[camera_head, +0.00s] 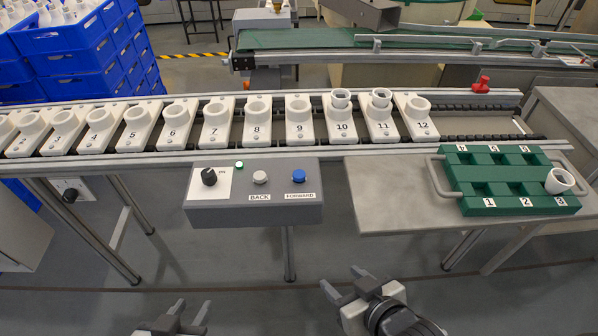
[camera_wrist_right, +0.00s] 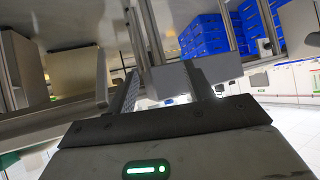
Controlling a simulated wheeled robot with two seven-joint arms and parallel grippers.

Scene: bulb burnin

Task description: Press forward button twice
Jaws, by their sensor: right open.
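The grey control box (camera_head: 255,208) is mounted at the front of the conveyor. The blue forward button (camera_head: 298,176) is on its right side, above a label reading FORWARD. A pale button (camera_head: 260,178) labelled BACK is to its left. My right gripper (camera_head: 343,281) is open and empty, below and to the right of the box, apart from it. My left gripper (camera_head: 191,309) is at the bottom edge of the head view, its fingers apart and empty, well below the box.
A black knob (camera_head: 209,176) and a lit green lamp (camera_head: 239,164) share the box. Numbered white holders (camera_head: 215,133) line the conveyor; 10 and 11 carry white-rimmed pieces. A green tray (camera_head: 480,206) holding one white piece (camera_head: 559,181) sits on the grey table (camera_head: 385,196) at right.

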